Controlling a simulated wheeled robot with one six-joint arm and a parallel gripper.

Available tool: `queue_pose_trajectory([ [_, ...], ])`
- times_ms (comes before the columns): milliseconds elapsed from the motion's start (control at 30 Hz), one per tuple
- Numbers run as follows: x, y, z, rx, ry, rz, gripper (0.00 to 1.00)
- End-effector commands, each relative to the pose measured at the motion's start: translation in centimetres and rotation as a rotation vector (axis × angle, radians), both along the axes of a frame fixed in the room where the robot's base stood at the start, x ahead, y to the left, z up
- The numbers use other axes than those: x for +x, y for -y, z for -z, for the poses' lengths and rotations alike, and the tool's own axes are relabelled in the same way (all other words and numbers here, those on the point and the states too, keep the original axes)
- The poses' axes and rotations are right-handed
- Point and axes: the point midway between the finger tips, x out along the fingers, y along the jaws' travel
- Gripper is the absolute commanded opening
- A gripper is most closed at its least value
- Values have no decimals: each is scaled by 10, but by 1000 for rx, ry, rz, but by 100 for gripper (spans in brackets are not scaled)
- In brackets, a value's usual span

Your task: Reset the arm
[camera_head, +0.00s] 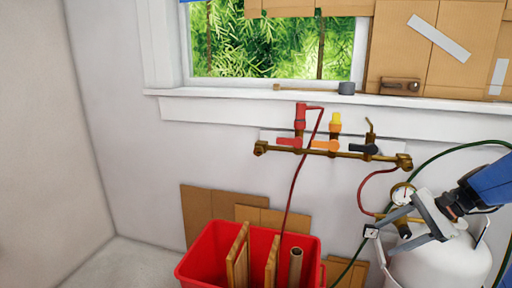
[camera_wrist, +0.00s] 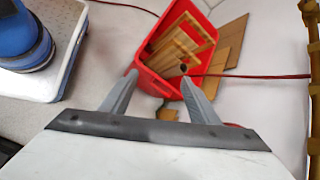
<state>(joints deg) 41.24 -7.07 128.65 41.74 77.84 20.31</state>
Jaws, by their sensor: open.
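My gripper (camera_head: 398,222) is at the right of the head view, its grey fingers spread in front of a white gas cylinder (camera_head: 440,262) and near a round gauge (camera_head: 402,194). I cannot tell from this view whether they touch. In the wrist view my gripper (camera_wrist: 159,78) shows two fingers apart with nothing held between them. Beyond the fingertips lies a red bin (camera_wrist: 152,62) with wooden pieces in it.
The red bin (camera_head: 205,262) stands on the floor at the bottom centre, cardboard (camera_head: 210,208) behind it. A brass manifold (camera_head: 370,155) with red, orange and black valve handles is on the wall. A red hose (camera_head: 294,185) and a green hose (camera_head: 430,157) run nearby. The left floor is clear.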

Motion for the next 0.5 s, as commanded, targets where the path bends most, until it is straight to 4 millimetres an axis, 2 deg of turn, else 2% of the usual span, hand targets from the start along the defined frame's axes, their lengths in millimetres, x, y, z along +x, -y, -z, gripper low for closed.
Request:
queue_pose_trajectory([
  [33, -8, -17, -1, -51, 13, -57, 55],
  [200, -38, -55, 3, -228, 63, -244, 55],
  [500, -92, -97, 9, -531, 194, -577, 55],
])
